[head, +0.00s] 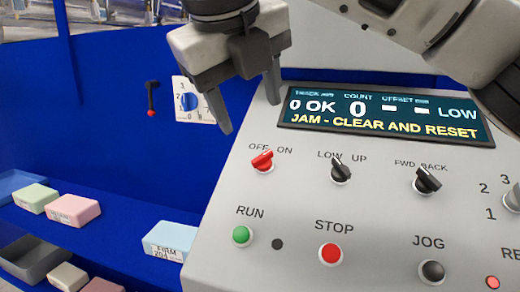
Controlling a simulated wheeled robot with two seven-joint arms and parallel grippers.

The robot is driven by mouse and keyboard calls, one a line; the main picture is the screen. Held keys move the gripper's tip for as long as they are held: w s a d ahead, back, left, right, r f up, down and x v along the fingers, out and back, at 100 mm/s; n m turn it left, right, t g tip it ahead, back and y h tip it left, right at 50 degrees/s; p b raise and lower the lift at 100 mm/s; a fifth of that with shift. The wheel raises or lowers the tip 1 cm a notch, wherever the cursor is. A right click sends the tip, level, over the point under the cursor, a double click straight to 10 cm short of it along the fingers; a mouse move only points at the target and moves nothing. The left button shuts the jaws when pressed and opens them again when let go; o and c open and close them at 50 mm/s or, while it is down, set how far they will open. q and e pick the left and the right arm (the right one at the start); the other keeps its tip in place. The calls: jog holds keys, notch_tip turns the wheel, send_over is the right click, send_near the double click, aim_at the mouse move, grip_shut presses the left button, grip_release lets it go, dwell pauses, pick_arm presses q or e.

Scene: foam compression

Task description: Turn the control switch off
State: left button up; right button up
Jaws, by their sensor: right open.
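The control switch (262,161) is a red knob on the sloped grey control panel, under the labels OFF and ON. Its raised grip slants up to the right, apparently towards ON. My right gripper (249,115) hangs from the top of the head view, above and a little left of the switch. Its two fingers are apart with nothing between them, and they do not appear to touch the switch. My left gripper is not in view.
Black LOW/UP (340,171) and FWD/BACK (427,181) knobs stand right of the switch. Green RUN (242,236), red STOP (330,254) and black JOG (431,272) buttons sit below. The display (385,117) reads "JAM - CLEAR AND RESET". Foam blocks (75,210) lie at left.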

aim_at(262, 156)
jog(key=x, duration=1)
jog(key=shift+w+f+p, duration=0.1)
jog(key=shift+w+p, duration=0.05)
jog(key=shift+p, duration=0.15)
jog(key=c, duration=1)
